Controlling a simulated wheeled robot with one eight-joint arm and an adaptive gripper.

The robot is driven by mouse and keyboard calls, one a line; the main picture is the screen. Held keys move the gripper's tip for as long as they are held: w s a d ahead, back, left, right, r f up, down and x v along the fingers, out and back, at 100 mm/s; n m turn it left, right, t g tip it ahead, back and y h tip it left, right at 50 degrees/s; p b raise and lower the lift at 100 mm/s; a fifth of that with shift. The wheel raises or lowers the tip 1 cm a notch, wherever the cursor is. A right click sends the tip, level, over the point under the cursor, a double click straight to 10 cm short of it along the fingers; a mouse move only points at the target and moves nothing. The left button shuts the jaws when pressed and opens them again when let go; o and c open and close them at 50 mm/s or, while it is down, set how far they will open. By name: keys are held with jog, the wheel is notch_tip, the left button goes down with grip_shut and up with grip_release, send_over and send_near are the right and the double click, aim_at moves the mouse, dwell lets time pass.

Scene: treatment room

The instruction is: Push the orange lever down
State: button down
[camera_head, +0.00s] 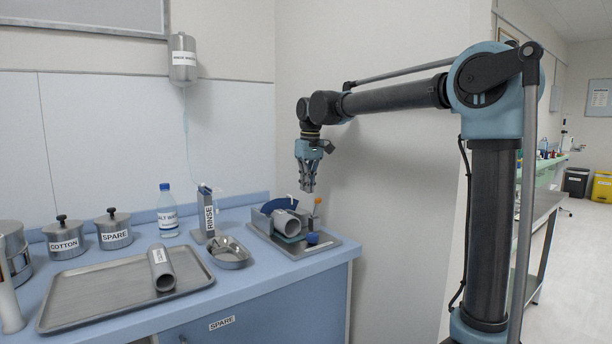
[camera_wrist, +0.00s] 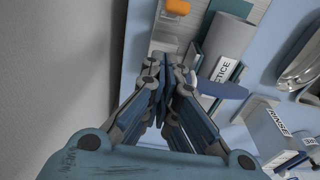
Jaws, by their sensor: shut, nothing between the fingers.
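The orange lever (camera_head: 317,201) stands at the right end of a small metal device (camera_head: 270,221) on the blue counter. It also shows in the wrist view as an orange block (camera_wrist: 177,7) at the top edge, beyond the fingertips. A grey cylinder (camera_head: 287,222) lies in the device, and its label ending in "CTICE" (camera_wrist: 220,69) shows in the wrist view. My gripper (camera_head: 309,188) is shut and empty, pointing down above the device. It is a little above and left of the lever, apart from it.
The rinse holder (camera_head: 208,216) and a metal kidney dish (camera_head: 230,252) stand left of the device. A tray (camera_head: 110,290) with another cylinder lies further left. The wall is close behind.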

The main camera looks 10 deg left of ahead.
aim_at(316, 208)
jog(key=shift+s+d+f, duration=0.2)
jog(key=shift+s+d, duration=0.35)
jog(key=shift+d, duration=0.05)
jog(key=shift+s+d+f, duration=0.2)
jog(key=shift+s+d, duration=0.3)
jog(key=shift+d, duration=0.1)
jog(key=shift+a, duration=0.1)
